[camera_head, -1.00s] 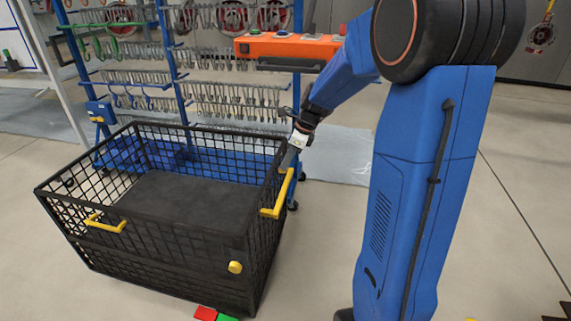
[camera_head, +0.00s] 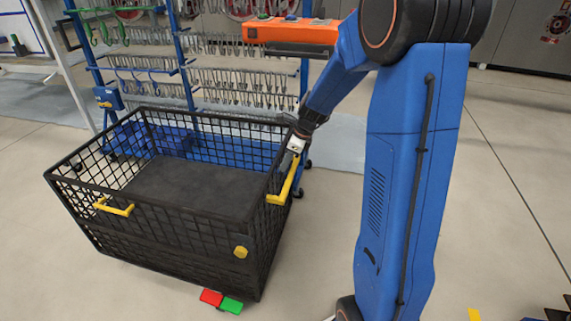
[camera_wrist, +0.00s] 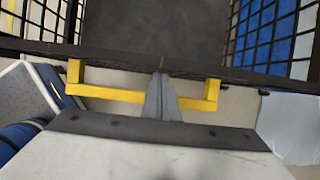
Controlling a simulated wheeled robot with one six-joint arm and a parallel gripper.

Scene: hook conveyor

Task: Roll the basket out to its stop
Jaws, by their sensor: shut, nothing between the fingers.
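The basket (camera_head: 170,232) is a large black wire-mesh bin with a dark solid floor, standing on the concrete floor left of my arm. A yellow bar handle (camera_head: 282,188) is on its right end, at my gripper (camera_head: 295,157). In the wrist view the handle (camera_wrist: 115,93) crosses below the basket's dark rim (camera_wrist: 115,55). The shut grey fingers of my gripper (camera_wrist: 162,97) overlap the handle's middle, with nothing between them. Whether they touch the bar, I cannot tell.
A blue rack with rows of metal hooks (camera_head: 235,95) stands behind the basket. An orange box (camera_head: 290,33) is above its right side. Red (camera_head: 211,298) and green (camera_head: 231,305) pieces lie at the basket's front foot. The floor to the right is mostly clear.

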